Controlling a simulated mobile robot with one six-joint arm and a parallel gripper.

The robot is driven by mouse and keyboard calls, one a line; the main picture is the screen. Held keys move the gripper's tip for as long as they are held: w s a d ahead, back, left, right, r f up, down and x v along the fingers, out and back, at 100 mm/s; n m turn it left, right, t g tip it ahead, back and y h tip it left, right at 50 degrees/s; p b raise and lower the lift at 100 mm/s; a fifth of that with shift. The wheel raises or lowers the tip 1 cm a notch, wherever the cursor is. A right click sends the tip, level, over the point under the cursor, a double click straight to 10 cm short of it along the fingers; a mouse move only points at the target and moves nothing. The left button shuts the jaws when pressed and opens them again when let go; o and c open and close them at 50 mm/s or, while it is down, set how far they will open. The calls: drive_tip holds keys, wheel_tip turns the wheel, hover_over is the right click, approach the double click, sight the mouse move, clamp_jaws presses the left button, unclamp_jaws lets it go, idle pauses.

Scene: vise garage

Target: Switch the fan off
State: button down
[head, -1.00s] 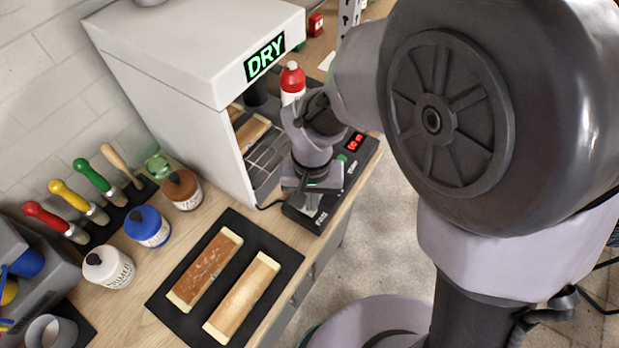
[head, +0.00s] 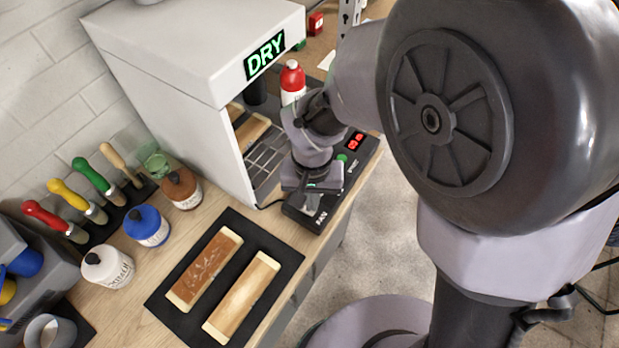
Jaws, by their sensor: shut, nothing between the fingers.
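A black control box (head: 364,157) lies along the bench's front edge, before the white drying booth (head: 165,85). My gripper (head: 313,207) is shut and empty, pointing down over the near end of the box. The fan switch is not clearly visible; my gripper covers that part. I cannot tell whether the fingertips touch the box. The booth shows a lit green DRY sign (head: 265,56).
Two wooden pieces lie on a black mat (head: 260,232). Bottles in white (head: 107,267), blue (head: 147,226) and brown (head: 181,188) stand left, near several coloured-handled tools (head: 75,197).

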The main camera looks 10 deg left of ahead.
drive_tip(key=shift+f+b, duration=0.6)
drive_tip(key=shift+f, duration=0.15)
wheel_tip(320, 180, up, 7)
drive_tip(key=p, duration=0.6)
drive_tip(key=shift+r, duration=0.15)
